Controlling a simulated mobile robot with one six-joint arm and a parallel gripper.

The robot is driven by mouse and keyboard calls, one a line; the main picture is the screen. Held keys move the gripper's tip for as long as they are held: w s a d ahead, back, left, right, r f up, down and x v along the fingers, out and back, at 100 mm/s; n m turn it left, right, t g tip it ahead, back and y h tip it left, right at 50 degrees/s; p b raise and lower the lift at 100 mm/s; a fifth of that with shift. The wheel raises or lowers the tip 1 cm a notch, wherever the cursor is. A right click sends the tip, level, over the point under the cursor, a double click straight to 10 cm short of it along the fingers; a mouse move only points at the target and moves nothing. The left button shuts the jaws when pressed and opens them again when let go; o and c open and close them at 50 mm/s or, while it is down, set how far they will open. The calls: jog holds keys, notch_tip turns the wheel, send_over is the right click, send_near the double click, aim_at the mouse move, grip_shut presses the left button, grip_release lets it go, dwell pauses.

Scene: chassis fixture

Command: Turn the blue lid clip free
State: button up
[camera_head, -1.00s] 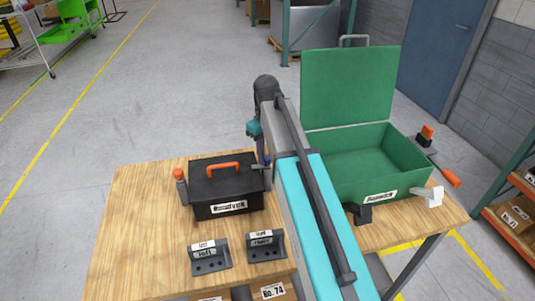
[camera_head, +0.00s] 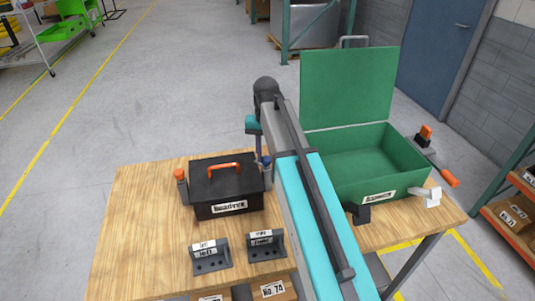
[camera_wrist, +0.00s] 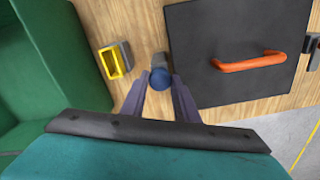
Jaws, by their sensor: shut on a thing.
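The black box (camera_head: 228,208) with an orange lid handle (camera_head: 223,166) stands on the wooden table, lid down. The blue lid clip (camera_wrist: 160,78) stands at the box's edge in the wrist view, its round blue top between my fingers. My gripper (camera_wrist: 160,82) is shut on it from above. In the head view my gripper (camera_head: 264,158) is at the box's right side, partly hidden by my arm, and the clip's blue top barely shows. An orange-topped clip (camera_head: 181,182) stands upright at the box's left side.
An open green case (camera_head: 390,182) stands to the right. Two dark labelled brackets (camera_head: 211,258) (camera_head: 266,245) sit at the table's front. A yellow-framed piece (camera_wrist: 114,61) lies near the clip.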

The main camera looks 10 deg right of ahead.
aim_at(266, 157)
jog(key=m, duration=0.3)
jog(key=shift+w+m, duration=0.1)
jog(key=shift+m, duration=0.2)
jog(key=shift+m+p, duration=0.3)
jog(key=shift+m, duration=1.5)
jog(key=o, duration=1.1)
jog(key=shift+c, duration=0.2)
jog(key=shift+r, duration=0.1)
notch_tip(266, 157, up, 14)
jog(key=b, duration=0.3)
jog(key=shift+b, duration=0.4)
